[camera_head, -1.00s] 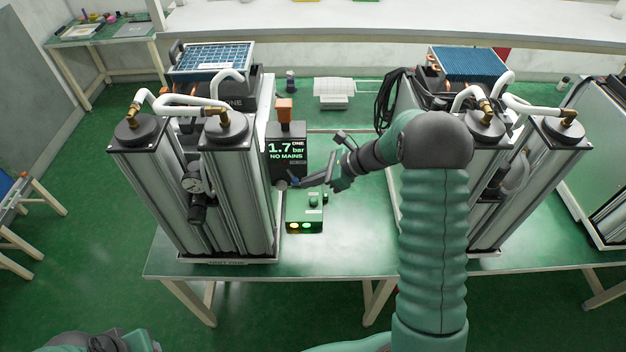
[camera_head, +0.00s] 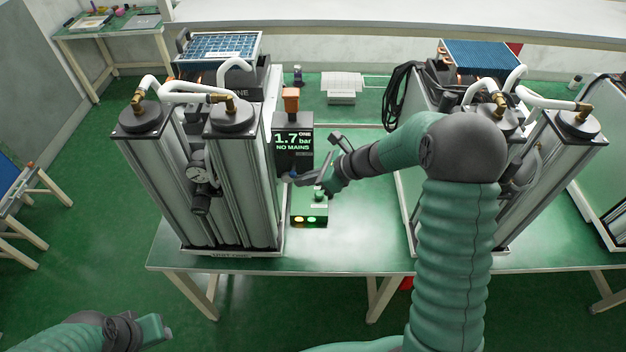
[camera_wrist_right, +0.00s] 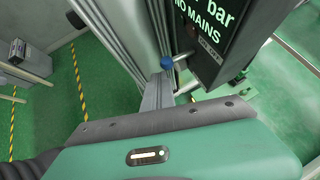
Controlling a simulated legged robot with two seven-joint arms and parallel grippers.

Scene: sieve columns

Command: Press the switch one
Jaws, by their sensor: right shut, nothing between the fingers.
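Unit one's black display (camera_head: 293,148) reads "1.7 bar, ONE, NO MAINS" and also shows in the right wrist view (camera_wrist_right: 215,40). A small blue ball knob (camera_wrist_right: 167,62) stands out from beside the display's lower edge, close to the silver column. No label reading "switch one" is legible. My right gripper (camera_head: 296,180) is shut and empty, its tip just below the display. In the wrist view its finger (camera_wrist_right: 158,95) points at the knob; I cannot tell whether they touch. My left gripper (camera_head: 155,329) is at the lower left, away from the table; its jaws are unclear.
A small green box (camera_head: 310,218) with glowing lamps and a green button sits under my right wrist. Tall silver columns (camera_head: 237,185) stand close on the left. A second unit is behind my right arm. The green tabletop (camera_head: 352,235) is clear in the middle.

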